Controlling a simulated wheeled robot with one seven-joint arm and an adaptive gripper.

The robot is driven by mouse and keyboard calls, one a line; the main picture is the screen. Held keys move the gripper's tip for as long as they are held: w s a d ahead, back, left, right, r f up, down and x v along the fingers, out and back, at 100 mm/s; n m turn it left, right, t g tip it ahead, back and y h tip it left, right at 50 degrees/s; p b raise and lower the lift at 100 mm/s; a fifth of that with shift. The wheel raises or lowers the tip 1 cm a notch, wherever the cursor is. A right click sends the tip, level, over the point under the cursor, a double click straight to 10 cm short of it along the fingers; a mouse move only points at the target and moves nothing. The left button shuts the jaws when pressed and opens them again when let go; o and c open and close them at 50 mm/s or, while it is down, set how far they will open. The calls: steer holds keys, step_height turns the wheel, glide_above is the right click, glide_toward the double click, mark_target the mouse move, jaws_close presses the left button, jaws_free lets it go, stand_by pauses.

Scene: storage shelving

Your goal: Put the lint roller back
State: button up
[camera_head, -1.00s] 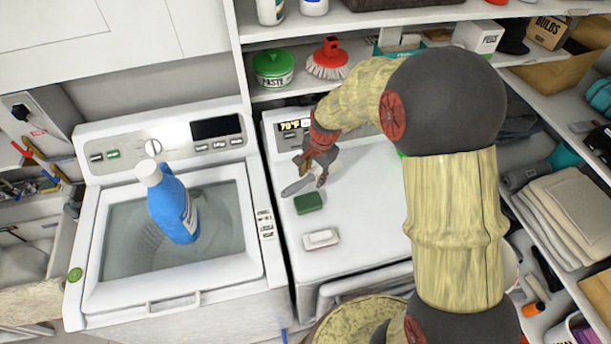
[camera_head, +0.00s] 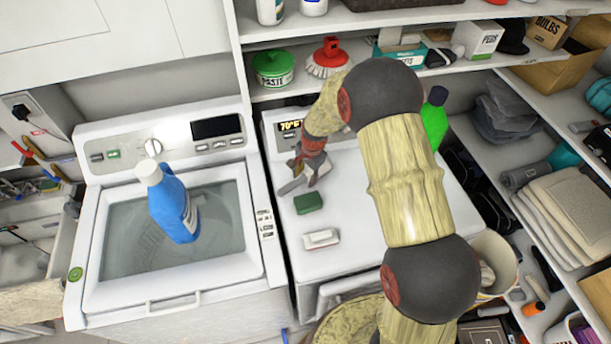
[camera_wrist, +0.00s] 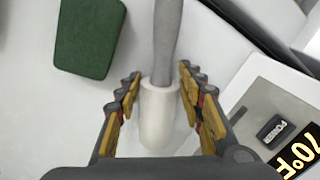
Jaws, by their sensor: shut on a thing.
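The lint roller has a grey handle (camera_wrist: 167,40) and a white roll (camera_wrist: 158,118). In the wrist view the white roll is between the two yellow-padded fingers of my gripper (camera_wrist: 160,105), which is shut on it, with the handle pointing away past the fingertips. In the head view my gripper (camera_head: 309,172) is low over the white dryer top (camera_head: 350,205), near its control panel, and the grey handle (camera_head: 293,185) shows at its left. Most of the roll is hidden there by the gripper. I cannot tell whether the roller touches the dryer top.
A green sponge (camera_head: 308,202) and a white bar (camera_head: 321,238) lie on the dryer top. A green bottle (camera_head: 434,118) stands at its back right. A shelf (camera_head: 300,92) with a paste tub (camera_head: 273,69) is above.

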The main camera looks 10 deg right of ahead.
steer(key=shift+f, duration=0.1)
steer(key=o, duration=1.1)
